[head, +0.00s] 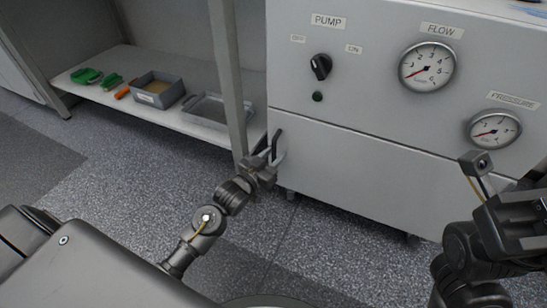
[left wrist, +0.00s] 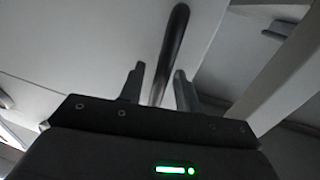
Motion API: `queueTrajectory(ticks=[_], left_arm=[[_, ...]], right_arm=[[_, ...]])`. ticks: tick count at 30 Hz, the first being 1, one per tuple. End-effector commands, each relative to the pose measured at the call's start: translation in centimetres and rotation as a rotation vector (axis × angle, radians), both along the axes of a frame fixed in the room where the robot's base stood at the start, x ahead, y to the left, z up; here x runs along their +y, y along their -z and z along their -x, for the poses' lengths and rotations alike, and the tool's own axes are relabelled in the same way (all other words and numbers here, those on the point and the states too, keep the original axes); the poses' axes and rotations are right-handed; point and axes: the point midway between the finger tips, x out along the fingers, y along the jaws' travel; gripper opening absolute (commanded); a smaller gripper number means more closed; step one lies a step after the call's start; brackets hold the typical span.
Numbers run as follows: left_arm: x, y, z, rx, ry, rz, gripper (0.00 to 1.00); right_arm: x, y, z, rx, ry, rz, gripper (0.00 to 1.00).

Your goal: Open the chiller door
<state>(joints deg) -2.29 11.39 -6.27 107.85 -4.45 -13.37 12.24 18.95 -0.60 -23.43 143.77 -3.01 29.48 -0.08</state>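The chiller is the pale grey cabinet (head: 345,85) with a pump switch and dials. Its door (head: 360,175) is the plain lower front panel, and it looks closed. A dark upright bar handle (head: 277,142) is at the door's left edge; it also shows in the left wrist view (left wrist: 174,45). My left gripper (head: 272,160) is at the handle. In the left wrist view its two fingers (left wrist: 160,88) stand apart, with the handle between them and gaps showing on both sides. My right gripper (head: 520,195) is at the right edge, away from the door handle; its fingers are not clear.
A table leg (head: 230,80) stands just left of the handle. A low shelf (head: 185,121) behind it holds a grey bin (head: 158,90), a shallow tray (head: 208,108) and small green and orange items. The speckled floor (head: 130,180) before the shelf is clear.

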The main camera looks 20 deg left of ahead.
Motion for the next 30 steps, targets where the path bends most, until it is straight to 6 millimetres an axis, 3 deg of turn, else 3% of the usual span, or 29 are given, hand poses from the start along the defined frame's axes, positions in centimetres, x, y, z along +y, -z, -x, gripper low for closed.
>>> queueTrajectory(ticks=[7,15,25,30], left_arm=[[0.0,0.0,0.0,0.000,0.000,0.000,0.32],[0.0,0.0,0.0,0.000,0.000,0.000,0.00],[-0.2,-0.1,0.3,0.001,-0.002,0.001,0.00],[-1.6,-0.3,2.0,0.004,-0.018,0.005,0.00]], right_arm=[[0.0,0.0,0.0,-0.001,0.000,0.000,0.32],[0.0,0.0,0.0,-0.001,0.000,0.000,0.32],[0.0,-0.2,0.0,-0.001,0.000,0.000,0.32],[-0.1,-0.8,0.1,0.000,0.002,0.003,0.32]])
